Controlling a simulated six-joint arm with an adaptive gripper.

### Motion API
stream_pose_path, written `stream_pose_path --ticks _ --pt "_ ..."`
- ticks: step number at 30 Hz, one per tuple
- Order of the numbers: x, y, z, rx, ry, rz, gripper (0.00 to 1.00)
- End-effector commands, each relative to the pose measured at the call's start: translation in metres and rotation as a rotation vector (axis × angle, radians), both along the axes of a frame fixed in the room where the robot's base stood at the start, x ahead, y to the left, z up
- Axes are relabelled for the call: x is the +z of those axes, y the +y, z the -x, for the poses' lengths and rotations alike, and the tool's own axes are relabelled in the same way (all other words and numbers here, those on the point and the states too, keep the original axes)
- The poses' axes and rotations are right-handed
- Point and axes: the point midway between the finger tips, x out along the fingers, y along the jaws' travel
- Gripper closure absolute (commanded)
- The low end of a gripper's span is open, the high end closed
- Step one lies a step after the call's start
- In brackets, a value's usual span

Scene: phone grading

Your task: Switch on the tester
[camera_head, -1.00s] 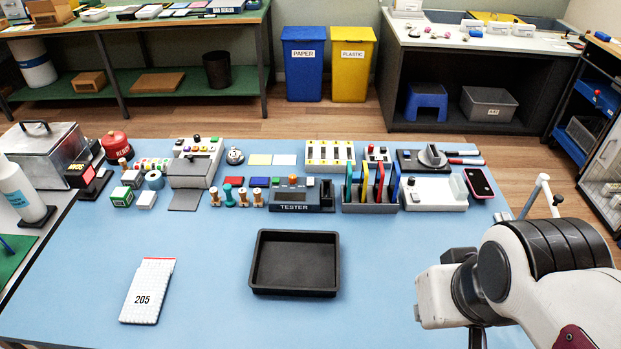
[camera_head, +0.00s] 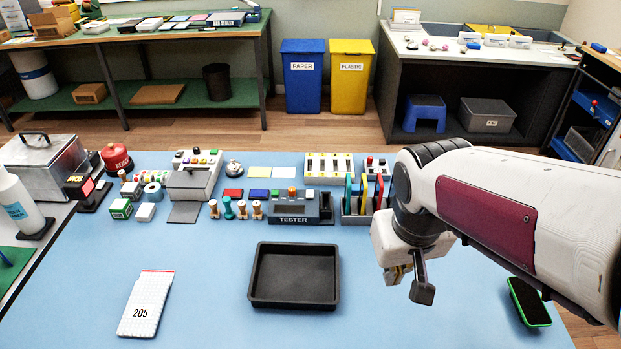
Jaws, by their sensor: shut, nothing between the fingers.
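The tester (camera_head: 291,219) is a dark box with a white "TESTER" label, standing behind the black tray. At this size I cannot tell which is a switch, or whether the tester is on. My gripper (camera_head: 422,291) is to the right of the tester and nearer the camera, above the mat right of the tray. It points down, is shut and empty, and touches nothing visible. My arm comes in from the right and hides the things at the right back of the table.
The empty black tray (camera_head: 294,304) lies in front of the tester. Small stamps (camera_head: 228,208) stand close on its left, and a rack of coloured upright pieces (camera_head: 353,220) on its right. A white pad marked 205 (camera_head: 146,304) lies front left. A green-edged phone (camera_head: 529,303) lies at right.

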Motion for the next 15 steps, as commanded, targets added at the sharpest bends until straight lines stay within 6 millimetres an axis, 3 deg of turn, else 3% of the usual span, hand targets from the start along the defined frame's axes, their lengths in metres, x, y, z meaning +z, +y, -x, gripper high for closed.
stream_pose_path --ticks 15 --pt "-0.024 0.025 -0.075 0.024 0.002 0.039 1.00"
